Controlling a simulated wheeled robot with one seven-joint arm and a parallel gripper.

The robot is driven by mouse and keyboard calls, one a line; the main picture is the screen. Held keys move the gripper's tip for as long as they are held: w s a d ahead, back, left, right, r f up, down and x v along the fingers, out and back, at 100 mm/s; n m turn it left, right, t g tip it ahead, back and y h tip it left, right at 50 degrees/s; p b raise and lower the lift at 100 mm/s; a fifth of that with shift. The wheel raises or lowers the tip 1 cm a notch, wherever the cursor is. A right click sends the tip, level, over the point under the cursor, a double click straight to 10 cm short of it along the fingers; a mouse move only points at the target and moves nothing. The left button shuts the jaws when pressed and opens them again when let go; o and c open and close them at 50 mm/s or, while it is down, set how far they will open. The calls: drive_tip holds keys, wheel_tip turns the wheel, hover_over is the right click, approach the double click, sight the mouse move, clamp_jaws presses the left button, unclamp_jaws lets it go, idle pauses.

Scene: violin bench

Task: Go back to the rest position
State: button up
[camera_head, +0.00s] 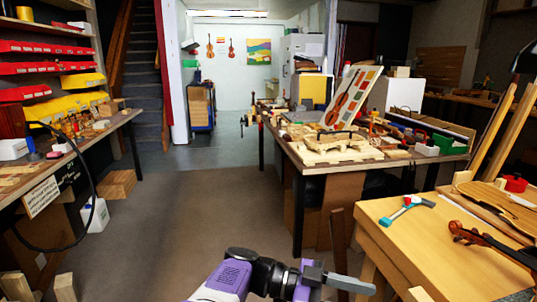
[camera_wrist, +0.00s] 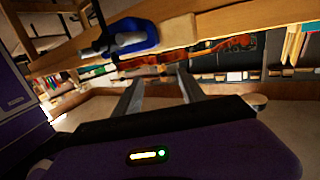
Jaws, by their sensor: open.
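My gripper (camera_head: 345,280) is at the bottom middle of the head view, low over the floor and left of the pale wooden bench (camera_head: 385,235). Its fingers point right in that view. In the wrist view the two fingers (camera_wrist: 160,88) stand apart with nothing between them. A teal tool with a red part (camera_head: 406,207) lies on the bench, apart from my gripper. A brown violin neck with scroll (camera_head: 470,236) lies at the bench's right side. The wrist view is tilted and shows a blue object (camera_wrist: 137,40) and a reddish-brown violin (camera_wrist: 222,47) beyond the fingers.
A cluttered worktable (camera_head: 310,168) stands behind the bench, with an upright board (camera_head: 352,96) on it. A left workbench (camera_head: 85,140) sits below shelves with red and yellow bins (camera_head: 84,80). A white jug (camera_head: 95,215) stands on the floor. The middle floor (camera_head: 200,210) is clear.

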drive_tip(key=s+a+f+n+t+y, duration=0.1)
drive_tip(key=s+a+f+n+t, duration=0.65)
drive_tip(key=s+a+f, duration=0.75)
drive_tip(key=s+d+f+n+t+y, duration=0.15)
drive_tip(key=s+t, duration=0.25)
drive_tip(key=s, duration=0.6)
drive_tip(key=s+d+f+n+t+y, duration=0.1)
drive_tip(key=s+f+n+t+y, duration=0.25)
drive_tip(key=s, duration=0.75)
drive_tip(key=s+d+r+n+t+y, duration=0.2)
drive_tip(key=d+r+n+y, duration=0.15)
drive_tip(key=d, duration=0.25)
drive_tip(key=s+d+r+n+t+y, duration=0.2)
drive_tip(key=d+n+y, duration=0.15)
drive_tip(key=d, duration=0.35)
drive_tip(key=w+d+r+n+y+p, duration=0.1)
drive_tip(key=r+p, duration=0.7)
drive_tip(key=r, duration=0.3)
drive_tip(key=w+d+r+y+p, duration=0.1)
drive_tip(key=w+r+y+p, duration=0.1)
drive_tip(key=r+p, duration=0.6)
wheel_tip(320, 180, up, 4)
drive_tip(key=shift+w+f+n+p, duration=0.2)
drive_tip(key=shift+f+n+p, duration=0.05)
drive_tip(key=shift+n+p, duration=0.15)
